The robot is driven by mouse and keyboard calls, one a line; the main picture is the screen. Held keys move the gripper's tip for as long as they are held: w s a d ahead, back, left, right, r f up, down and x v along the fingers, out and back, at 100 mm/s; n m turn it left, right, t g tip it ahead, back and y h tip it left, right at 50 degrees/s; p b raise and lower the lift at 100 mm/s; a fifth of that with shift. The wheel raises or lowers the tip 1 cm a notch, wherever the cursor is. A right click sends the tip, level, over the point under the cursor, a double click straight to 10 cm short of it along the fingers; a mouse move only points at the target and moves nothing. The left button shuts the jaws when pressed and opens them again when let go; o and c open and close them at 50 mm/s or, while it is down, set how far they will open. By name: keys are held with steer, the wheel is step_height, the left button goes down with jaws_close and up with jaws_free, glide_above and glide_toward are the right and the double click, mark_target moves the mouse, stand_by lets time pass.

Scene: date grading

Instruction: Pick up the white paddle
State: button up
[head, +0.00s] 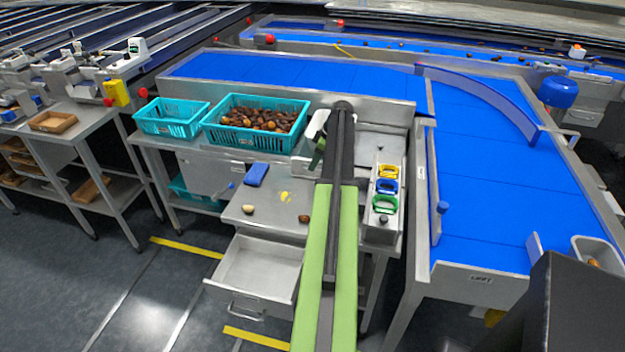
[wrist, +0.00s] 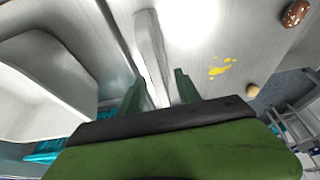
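A long white piece, which looks like the white paddle (wrist: 150,45), runs down between the two green fingers in the wrist view. A white shape (head: 317,124) shows just left of my arm's far end in the head view; the arm hides part of it. My gripper (wrist: 160,88) is open, its fingers on either side of the white piece, with a gap at least on the right. I cannot tell whether either finger touches it. In the head view one green finger (head: 318,150) shows over the steel table, and the rest is hidden behind the arm.
A large pale rounded shape (wrist: 45,85) lies left of the fingers. Two teal crates (head: 172,118) (head: 293,143), one full of dates, stand left. A blue block (head: 256,174), loose dates and a rack of coloured rings (head: 383,205) are nearby. A drawer (head: 258,274) stands open in front.

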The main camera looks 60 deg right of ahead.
steer(key=b+x, duration=0.4)
steer(key=x, duration=0.1)
steer(key=shift+w+f+b, duration=0.1)
steer(key=shift+w+b, duration=0.15)
steer(key=shift+b, duration=0.1)
jaws_close()
